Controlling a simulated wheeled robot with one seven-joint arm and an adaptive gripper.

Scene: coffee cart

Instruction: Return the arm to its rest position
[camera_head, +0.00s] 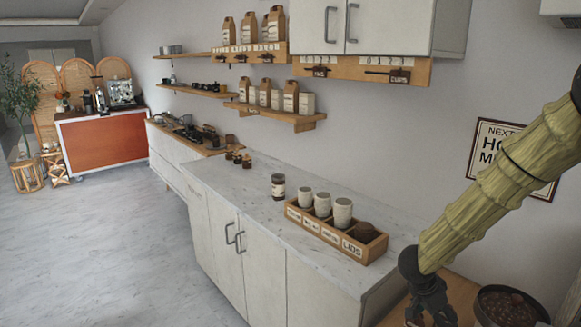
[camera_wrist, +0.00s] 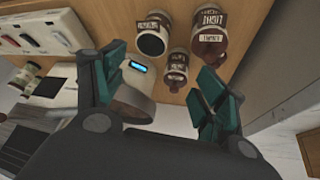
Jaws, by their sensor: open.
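My arm (camera_head: 490,185), in a yellow-green sleeve, comes in from the right edge of the head view and slants down to the left. My gripper (camera_head: 432,316) is at its lower end, dark, beside the right end of the white counter and partly cut off by the frame's bottom edge. In the wrist view my gripper (camera_wrist: 157,82) has its two green-padded fingers wide apart, with nothing held between them. Behind the fingers is a pale device with a lit blue display (camera_wrist: 137,66), partly hidden by the left finger.
A wooden box with several cups (camera_head: 336,236) stands on the marble counter (camera_head: 230,178), left of my gripper. A round dark container (camera_head: 510,307) is right of it. In the wrist view, labelled jars (camera_wrist: 209,35) stand on a wooden surface (camera_wrist: 112,18). The floor (camera_head: 90,240) at left is clear.

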